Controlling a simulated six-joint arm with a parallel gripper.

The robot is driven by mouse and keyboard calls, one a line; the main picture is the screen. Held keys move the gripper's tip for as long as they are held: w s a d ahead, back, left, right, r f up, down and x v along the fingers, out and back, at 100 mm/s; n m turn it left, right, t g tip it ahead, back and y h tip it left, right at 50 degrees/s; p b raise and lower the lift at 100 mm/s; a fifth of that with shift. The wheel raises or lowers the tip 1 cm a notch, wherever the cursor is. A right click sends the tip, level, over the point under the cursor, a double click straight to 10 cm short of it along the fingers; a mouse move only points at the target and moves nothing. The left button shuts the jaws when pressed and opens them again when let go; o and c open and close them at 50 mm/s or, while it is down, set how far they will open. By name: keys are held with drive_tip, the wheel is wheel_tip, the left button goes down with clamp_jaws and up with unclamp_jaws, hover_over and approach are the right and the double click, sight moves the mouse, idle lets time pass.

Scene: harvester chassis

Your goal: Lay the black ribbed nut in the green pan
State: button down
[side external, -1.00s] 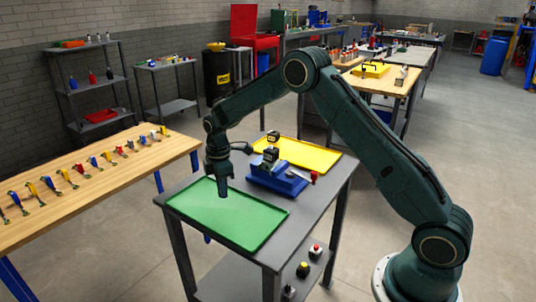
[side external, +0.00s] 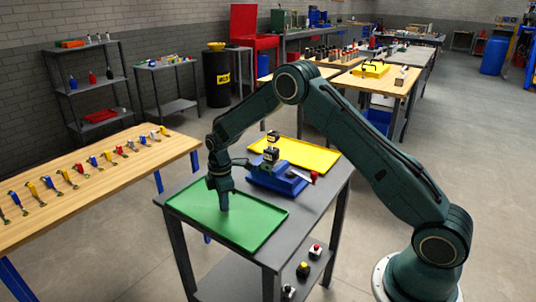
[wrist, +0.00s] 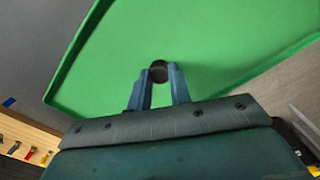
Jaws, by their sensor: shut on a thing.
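The black ribbed nut (wrist: 158,71) shows in the wrist view as a small dark round piece between the fingertips. My gripper (wrist: 158,82) is shut on it. In the side external view my gripper (side external: 224,209) points straight down over the green pan, with its tips at or just above the pan floor; I cannot tell whether the nut touches it. The nut is too small to make out there. The green pan (side external: 257,240) lies flat on the dark grey table and is otherwise empty. Its floor (wrist: 215,35) fills much of the wrist view.
A blue fixture (side external: 268,178) with a black part on top stands behind the green pan. A yellow pan (side external: 300,152) lies behind that. A wooden bench (side external: 100,190) with a row of coloured tools is at the left. The green pan's floor around my gripper is clear.

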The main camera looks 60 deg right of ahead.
drive_tip(key=c, duration=1.3)
unclamp_jaws()
drive_tip(key=shift+f, duration=0.1)
drive_tip(key=shift+r, duration=6.15)
